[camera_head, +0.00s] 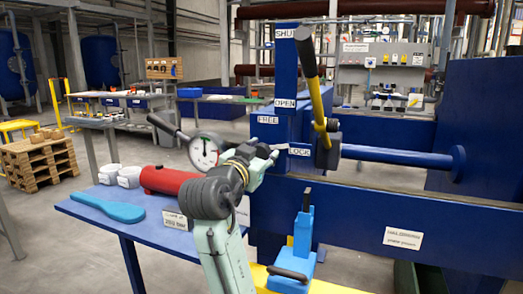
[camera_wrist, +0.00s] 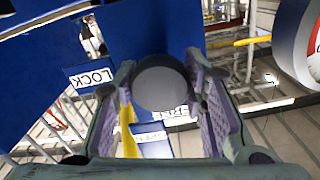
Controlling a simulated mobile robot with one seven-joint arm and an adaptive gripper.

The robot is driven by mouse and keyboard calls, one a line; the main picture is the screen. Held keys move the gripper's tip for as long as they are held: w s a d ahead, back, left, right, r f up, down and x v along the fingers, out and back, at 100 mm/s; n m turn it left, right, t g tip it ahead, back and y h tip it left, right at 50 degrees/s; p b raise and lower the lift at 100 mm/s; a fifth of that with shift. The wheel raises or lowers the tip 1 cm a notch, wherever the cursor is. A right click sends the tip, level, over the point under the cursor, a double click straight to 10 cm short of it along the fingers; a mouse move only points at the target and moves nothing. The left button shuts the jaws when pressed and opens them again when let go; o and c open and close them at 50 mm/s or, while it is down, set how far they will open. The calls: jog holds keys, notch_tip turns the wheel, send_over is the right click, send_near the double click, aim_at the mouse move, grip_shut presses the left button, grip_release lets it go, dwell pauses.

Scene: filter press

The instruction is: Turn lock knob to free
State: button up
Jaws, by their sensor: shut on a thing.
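The lock knob (camera_wrist: 163,88) is a round grey disc between my gripper's fingers in the wrist view. My gripper (camera_wrist: 165,100) is shut on it, with one finger pad on each side. In the head view my gripper (camera_head: 264,157) is at the blue press post, between the FREE label (camera_head: 268,119) and the LOCK label (camera_head: 299,152), and hides most of the knob. In the wrist view the LOCK label (camera_wrist: 91,77) is left of the knob, and the FREE label (camera_wrist: 176,112) is partly hidden just below it. I cannot tell the knob's pointing direction.
A yellow lever (camera_head: 318,95) with a black grip rises close right of my gripper, its top near the SHUT label. A gauge (camera_head: 204,152), a red cylinder (camera_head: 163,180) and a blue table (camera_head: 85,211) are left. A blue device (camera_head: 299,245) stands below.

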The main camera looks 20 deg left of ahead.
jog(key=n+p, duration=0.3)
jog(key=n, duration=0.4)
jog(key=shift+r, duration=0.15)
jog(key=n+p, duration=0.2)
jog(key=n, duration=0.2)
jog(key=shift+n+p, duration=1.25)
jog(key=shift+n, duration=0.85)
jog(key=o, duration=1.2)
jog(key=shift+s, duration=0.1)
jog(key=s, duration=1.2)
jog(key=shift+a, duration=0.25)
jog(key=shift+w, duration=0.1)
